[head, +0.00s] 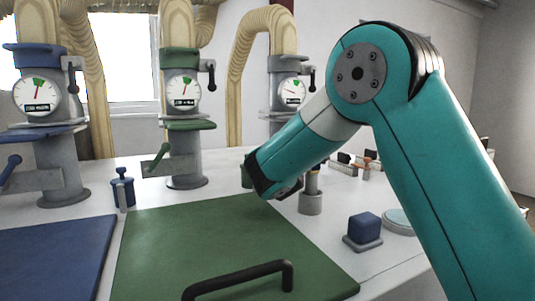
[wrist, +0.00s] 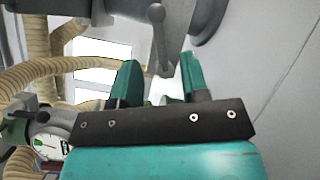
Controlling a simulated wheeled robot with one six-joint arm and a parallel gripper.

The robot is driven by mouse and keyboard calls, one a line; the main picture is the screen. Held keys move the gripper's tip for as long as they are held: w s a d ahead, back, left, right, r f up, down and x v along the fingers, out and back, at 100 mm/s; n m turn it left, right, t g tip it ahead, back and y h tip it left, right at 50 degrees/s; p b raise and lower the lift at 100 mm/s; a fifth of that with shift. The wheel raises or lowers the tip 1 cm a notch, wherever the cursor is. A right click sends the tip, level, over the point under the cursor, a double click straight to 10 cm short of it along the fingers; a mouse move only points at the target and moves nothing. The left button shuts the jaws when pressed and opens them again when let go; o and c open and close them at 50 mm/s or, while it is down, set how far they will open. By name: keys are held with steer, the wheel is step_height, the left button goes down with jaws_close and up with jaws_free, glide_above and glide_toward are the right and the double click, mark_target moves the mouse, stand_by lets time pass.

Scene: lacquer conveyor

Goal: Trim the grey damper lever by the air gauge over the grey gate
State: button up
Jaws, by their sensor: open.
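The grey gate's column (head: 280,125) stands at the back, right of the green and blue ones, with a white air gauge (head: 291,92) near its top. My arm hides its lower part in the head view. In the wrist view a grey lever (wrist: 160,45) with a round knob hangs from a grey body at the top. My gripper (wrist: 157,82) is open, its teal fingers either side of the lever's lower end in the picture. I cannot tell whether they touch it. In the head view my arm's end is before the grey column; the fingers are mostly hidden.
The green gate's column (head: 183,151) has a green lever (head: 160,156); the blue lever (head: 10,169) is far left. A green panel (head: 205,235) with a dark handle (head: 240,279) lies in front. A blue block (head: 364,228) and a grey post (head: 311,203) stand right.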

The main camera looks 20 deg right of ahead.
steer(key=p+x, duration=0.3)
steer(key=x, duration=0.2)
steer(key=shift+w+r, duration=0.2)
steer(key=shift+w, duration=0.05)
steer(key=shift+w+d+f, duration=0.15)
steer(key=shift+w+d, duration=0.15)
steer(key=shift+w, duration=0.25)
